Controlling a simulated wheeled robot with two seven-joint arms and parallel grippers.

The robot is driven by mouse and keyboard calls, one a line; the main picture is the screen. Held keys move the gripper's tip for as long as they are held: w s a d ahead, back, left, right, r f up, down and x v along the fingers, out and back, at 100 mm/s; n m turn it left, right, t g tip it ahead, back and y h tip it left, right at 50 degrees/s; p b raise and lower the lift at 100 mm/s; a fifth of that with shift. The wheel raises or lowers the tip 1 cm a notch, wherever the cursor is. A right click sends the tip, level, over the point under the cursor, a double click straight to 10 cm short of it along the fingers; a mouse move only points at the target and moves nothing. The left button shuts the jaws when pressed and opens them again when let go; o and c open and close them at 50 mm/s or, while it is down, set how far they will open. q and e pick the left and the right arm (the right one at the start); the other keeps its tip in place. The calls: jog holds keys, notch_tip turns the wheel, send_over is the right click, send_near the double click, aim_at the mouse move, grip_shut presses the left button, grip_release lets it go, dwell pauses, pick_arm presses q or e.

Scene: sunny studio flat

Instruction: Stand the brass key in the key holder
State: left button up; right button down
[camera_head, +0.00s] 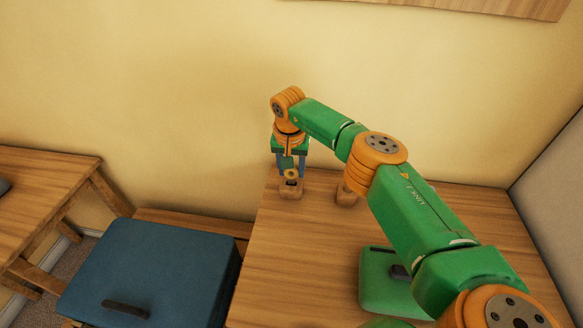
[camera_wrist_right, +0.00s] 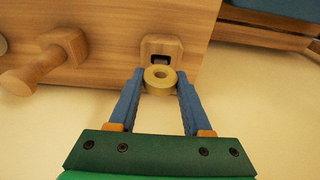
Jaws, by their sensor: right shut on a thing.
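The brass key shows as a round, ring-shaped head (camera_wrist_right: 160,76) between the fingertips in the right wrist view. It also shows in the head view (camera_head: 291,174). My right gripper (camera_head: 291,168) points down and is shut on the key, at the table's far left corner. The key holder (camera_head: 291,190) is a small wooden block directly below the key. In the right wrist view the holder (camera_wrist_right: 174,46) shows a dark slot right by the key head. The key's shaft is hidden, so I cannot tell how far it is in the slot. My left gripper is not in view.
A wooden peg-shaped piece (camera_wrist_right: 45,62) stands beside the holder, partly behind my arm in the head view (camera_head: 345,196). The wooden table (camera_head: 300,265) is clear at front left. A blue lidded box (camera_head: 150,272) is left of it. The yellow wall (camera_head: 180,80) is close behind.

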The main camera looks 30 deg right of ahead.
dwell(0.4)
jog(key=shift+f+b, duration=0.35)
jog(key=shift+f, duration=0.15)
jog(key=shift+f+b, duration=0.35)
jog(key=shift+b, duration=0.05)
dwell(0.5)
jog(key=shift+f, duration=0.2)
jog(key=shift+b, duration=0.3)
jog(key=shift+f, duration=0.25)
